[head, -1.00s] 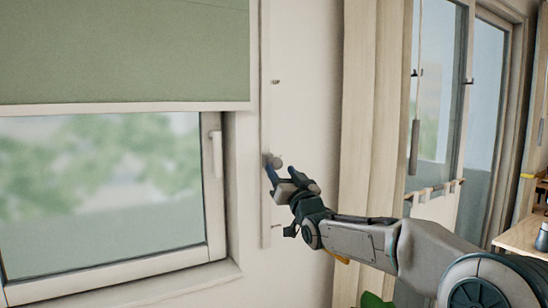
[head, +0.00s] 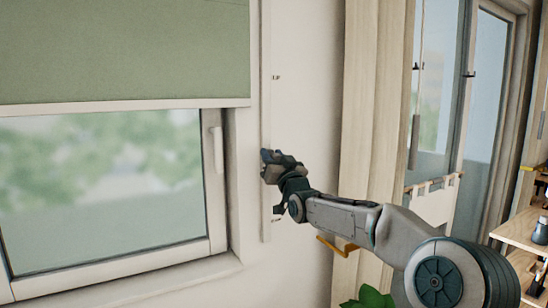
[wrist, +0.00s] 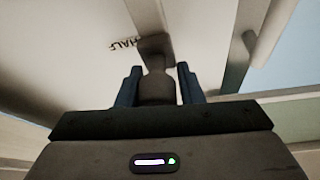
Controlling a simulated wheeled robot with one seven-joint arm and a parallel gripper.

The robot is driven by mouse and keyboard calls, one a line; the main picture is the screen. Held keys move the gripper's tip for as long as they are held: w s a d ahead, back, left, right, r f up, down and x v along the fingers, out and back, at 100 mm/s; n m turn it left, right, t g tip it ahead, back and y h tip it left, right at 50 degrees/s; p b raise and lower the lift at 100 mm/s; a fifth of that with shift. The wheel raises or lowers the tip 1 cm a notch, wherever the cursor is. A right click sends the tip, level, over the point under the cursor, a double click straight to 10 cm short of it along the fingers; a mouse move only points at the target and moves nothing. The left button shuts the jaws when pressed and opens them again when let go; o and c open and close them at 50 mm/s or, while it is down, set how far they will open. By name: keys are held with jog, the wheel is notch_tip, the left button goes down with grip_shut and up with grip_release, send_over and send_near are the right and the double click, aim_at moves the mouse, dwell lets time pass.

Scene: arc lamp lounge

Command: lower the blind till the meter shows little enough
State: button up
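The green blind (head: 120,50) covers the upper window in the head view, its pale bottom bar (head: 120,107) level and above the window handle. A narrow upright rail (head: 266,110) runs along the wall to its right. In the wrist view a dark, rounded knob (wrist: 157,90) stands between the two blue fingers of my gripper (wrist: 160,84); I cannot tell whether they press on it. In the head view my gripper (head: 268,165) is at the rail and hides the knob. I make out no meter in these views.
Small pegs mark the rail, one above my gripper (head: 276,77). A "HALF" label (wrist: 123,44) shows upside down in the wrist view. A pale curtain (head: 370,110) hangs to the right, with a glass door beyond. A plant (head: 368,297) is below my arm.

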jog(key=shift+d, duration=0.1)
grip_shut()
notch_tip(320, 180, down, 12)
jog(key=b, duration=1.2)
jog(key=shift+w+d+r, duration=0.1)
jog(key=shift+r, duration=0.15)
jog(key=o, duration=0.6)
grip_release()
jog(key=o, duration=0.3)
jog(key=shift+d, duration=0.15)
jog(key=shift+a, duration=0.25)
jog(key=b+v, duration=0.2)
jog(key=v, duration=1.1)
jog(key=shift+s+d+f+b, duration=0.15)
jog(key=shift+s+b, duration=0.15)
jog(key=shift+s, duration=0.05)
